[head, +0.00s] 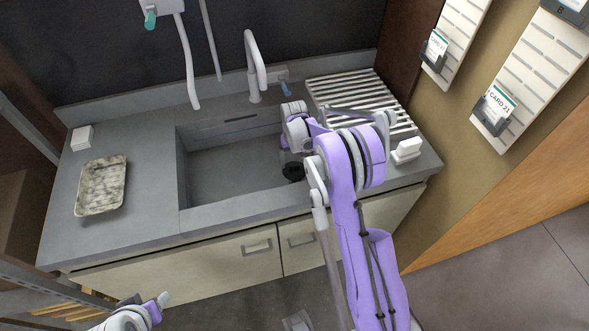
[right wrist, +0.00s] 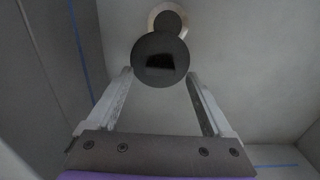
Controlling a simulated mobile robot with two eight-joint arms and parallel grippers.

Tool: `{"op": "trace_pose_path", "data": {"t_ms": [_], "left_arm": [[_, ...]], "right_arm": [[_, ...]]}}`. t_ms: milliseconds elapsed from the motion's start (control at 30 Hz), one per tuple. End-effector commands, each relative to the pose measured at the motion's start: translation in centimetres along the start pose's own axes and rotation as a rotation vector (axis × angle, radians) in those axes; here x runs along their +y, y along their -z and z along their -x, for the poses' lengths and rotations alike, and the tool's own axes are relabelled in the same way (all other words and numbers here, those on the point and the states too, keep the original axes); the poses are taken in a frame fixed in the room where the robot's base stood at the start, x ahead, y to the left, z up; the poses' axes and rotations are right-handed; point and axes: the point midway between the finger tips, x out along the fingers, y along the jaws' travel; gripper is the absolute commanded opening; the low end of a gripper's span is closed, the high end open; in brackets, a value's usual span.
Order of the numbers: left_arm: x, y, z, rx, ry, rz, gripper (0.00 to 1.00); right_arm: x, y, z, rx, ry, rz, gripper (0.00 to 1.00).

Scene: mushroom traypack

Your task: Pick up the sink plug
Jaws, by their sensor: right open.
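The sink plug (right wrist: 160,60) is a dark round piece in the right wrist view, just ahead of my fingertips and midway between them. My right gripper (right wrist: 160,86) is open around empty space, its two grey fingers spread either side of the plug's near edge. In the head view a black round thing (head: 293,172), seemingly the plug, shows in the sink basin (head: 225,180) below my right wrist. My right gripper is mostly hidden there by my arm. My left gripper (head: 163,298) is at the bottom left, away from the sink; its jaw state is unclear.
A pale ring (right wrist: 158,14) with a smaller dark disc lies behind the plug. The faucet (head: 254,65) stands behind the basin, a ribbed rack (head: 345,88) to its right. A mottled tray (head: 101,186) lies on the left counter. A white item (head: 407,150) sits at the right.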

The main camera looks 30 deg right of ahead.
Motion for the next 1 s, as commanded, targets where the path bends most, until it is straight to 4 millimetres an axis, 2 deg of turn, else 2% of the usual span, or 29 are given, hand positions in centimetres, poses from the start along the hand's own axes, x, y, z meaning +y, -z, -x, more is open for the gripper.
{"op": "trace_pose_path", "data": {"t_ms": [133, 400, 867, 1000], "left_arm": [[0.0, 0.1, 0.1, 0.001, 0.0, 0.0, 0.5], [0.0, 0.1, 0.1, 0.001, 0.0, 0.0, 0.5], [0.0, 0.1, 0.1, 0.001, 0.0, 0.0, 0.5], [0.0, 0.1, 0.1, 0.001, 0.0, 0.0, 0.5]], "right_arm": [[0.0, 0.1, -1.6, 0.001, 0.0, 0.0, 0.85], [0.0, 0.0, -1.8, 0.0, 0.0, 0.0, 0.83], [0.0, 0.0, -1.8, 0.0, 0.0, 0.0, 0.0], [0.0, 0.0, -1.8, 0.0, 0.0, 0.0, 0.0]]}}
